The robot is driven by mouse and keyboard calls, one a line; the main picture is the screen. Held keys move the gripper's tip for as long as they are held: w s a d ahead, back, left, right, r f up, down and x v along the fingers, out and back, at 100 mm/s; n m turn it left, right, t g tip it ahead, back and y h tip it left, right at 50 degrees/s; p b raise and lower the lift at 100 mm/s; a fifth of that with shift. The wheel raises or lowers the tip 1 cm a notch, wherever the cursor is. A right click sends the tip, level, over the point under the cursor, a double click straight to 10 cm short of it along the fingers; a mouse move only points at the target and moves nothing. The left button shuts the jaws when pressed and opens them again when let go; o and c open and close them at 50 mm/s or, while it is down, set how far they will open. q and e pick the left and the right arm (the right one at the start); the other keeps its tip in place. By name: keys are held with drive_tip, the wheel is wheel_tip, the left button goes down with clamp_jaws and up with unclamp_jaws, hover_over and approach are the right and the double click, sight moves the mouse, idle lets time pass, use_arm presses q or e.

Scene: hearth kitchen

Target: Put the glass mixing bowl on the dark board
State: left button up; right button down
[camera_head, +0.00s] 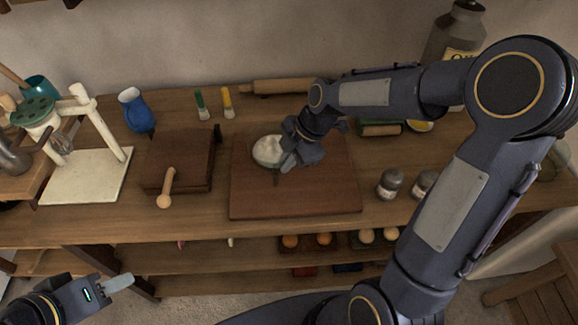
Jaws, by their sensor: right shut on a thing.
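The glass mixing bowl (267,151) shows pale and round over the far left part of the dark board (300,193). My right gripper (287,160) is at the bowl's right side, shut on its rim. The gripper hides the bowl's right edge. I cannot tell whether the bowl touches the board or hangs just above it. My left gripper (120,284) is low at the left, in front of the counter and away from the bowl. Its fingers are seen from a side that does not show whether they are open.
A dark wooden box (178,158) with a wooden-handled tool stands left of the board. A blue jug (136,110), a rolling pin (275,87) and two small brushes are behind. Spice jars (389,184) stand to the right. The board's front half is clear.

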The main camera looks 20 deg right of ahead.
drive_tip(key=shift+w+d+f, duration=0.2)
drive_tip(key=shift+f, duration=0.05)
drive_tip(key=shift+w+d+f+p, duration=0.15)
drive_tip(key=shift+f+p, duration=0.35)
drive_tip(key=shift+f, duration=1.25)
drive_tip(key=c, duration=1.6)
unclamp_jaws()
drive_tip(key=shift+f, duration=0.1)
drive_tip(key=v, duration=1.2)
drive_tip(key=s+m+t, duration=0.1)
drive_tip(key=s+m, duration=0.5)
drive_tip(key=m, duration=0.1)
drive_tip(key=s+a+m+t, duration=0.1)
drive_tip(key=s+m, duration=0.5)
drive_tip(key=m, duration=0.1)
drive_tip(key=s+r+m+t, duration=0.1)
drive_tip(key=s+m, duration=0.6)
drive_tip(key=shift+s+a+t+h+b, duration=0.1)
drive_tip(key=shift+a+t+h+b, duration=0.1)
drive_tip(key=shift+t+h+b, duration=0.15)
